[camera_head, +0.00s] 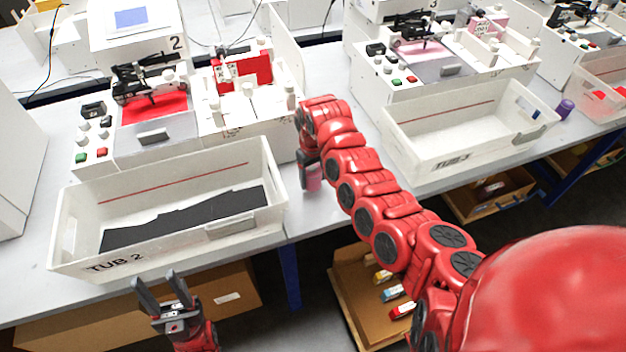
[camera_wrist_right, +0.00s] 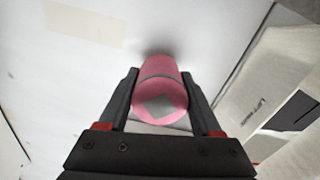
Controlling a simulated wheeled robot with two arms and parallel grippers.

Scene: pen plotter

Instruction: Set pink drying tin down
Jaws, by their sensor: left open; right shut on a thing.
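The pink drying tin (camera_wrist_right: 160,90) is between the fingers of my right gripper (camera_wrist_right: 160,108) in the right wrist view. The fingers are shut on its sides, and its round end with a grey diamond mark faces the camera. In the head view the tin (camera_head: 313,178) shows as a small pink piece beside my right gripper (camera_head: 307,170), just right of TUB 2, over or on the white table. I cannot tell whether its far end touches the table. My left gripper (camera_head: 163,302) is open and empty in front of TUB 2, below the table's front edge.
TUB 3 (camera_head: 440,165) stands to the right. Plotter 2 (camera_head: 150,135) is behind. A purple cylinder (camera_head: 564,109) stands right of TUB 3. Bare table (camera_head: 318,212) lies between the tubs.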

